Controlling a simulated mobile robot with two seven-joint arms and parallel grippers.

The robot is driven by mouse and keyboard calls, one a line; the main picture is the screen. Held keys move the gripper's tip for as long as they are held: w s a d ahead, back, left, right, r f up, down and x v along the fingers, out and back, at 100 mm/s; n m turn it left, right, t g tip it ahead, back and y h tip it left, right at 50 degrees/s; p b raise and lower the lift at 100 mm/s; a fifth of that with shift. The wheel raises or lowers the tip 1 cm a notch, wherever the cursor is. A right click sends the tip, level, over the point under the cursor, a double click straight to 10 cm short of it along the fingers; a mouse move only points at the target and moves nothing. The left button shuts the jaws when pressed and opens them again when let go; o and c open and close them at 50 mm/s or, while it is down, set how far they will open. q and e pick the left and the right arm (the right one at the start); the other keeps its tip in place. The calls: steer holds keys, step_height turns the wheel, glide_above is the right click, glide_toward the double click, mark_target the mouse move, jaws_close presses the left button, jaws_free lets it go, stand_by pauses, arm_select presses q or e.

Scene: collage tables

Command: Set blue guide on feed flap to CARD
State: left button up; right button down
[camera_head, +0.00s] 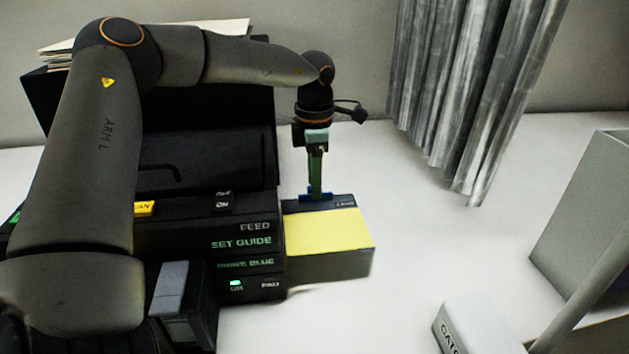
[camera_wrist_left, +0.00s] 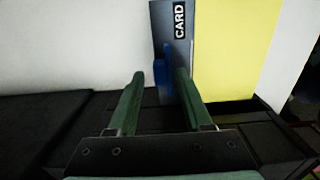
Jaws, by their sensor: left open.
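The feed flap juts from the right side of a black machine (camera_head: 240,262), with a yellow surface (camera_head: 328,232) and a dark strip (camera_head: 345,203) along its back edge. In the left wrist view the strip (camera_wrist_left: 172,28) bears the word CARD at its far end. The blue guide (camera_wrist_left: 160,75) sits on the strip, short of that word. My left gripper (camera_head: 316,192) points down at the strip. Its fingers (camera_wrist_left: 160,82) are open, one on each side of the guide; the guide looks closer to the right finger. Contact cannot be told. My right gripper is not in view.
The machine front reads FEED and SET GUIDE, with a lit green lamp (camera_head: 236,283). A grey curtain-like bundle of strips (camera_head: 470,90) hangs at the back. A pale grey bin (camera_head: 590,220) and a lettered light block (camera_head: 478,328) are at the right. White table between is clear.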

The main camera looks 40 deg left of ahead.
arm_select(q)
steer(key=shift+f, duration=0.55)
steer(key=c, duration=0.7)
steer(key=shift+r, duration=0.1)
jaws_close()
steer(key=shift+w+r, duration=0.1)
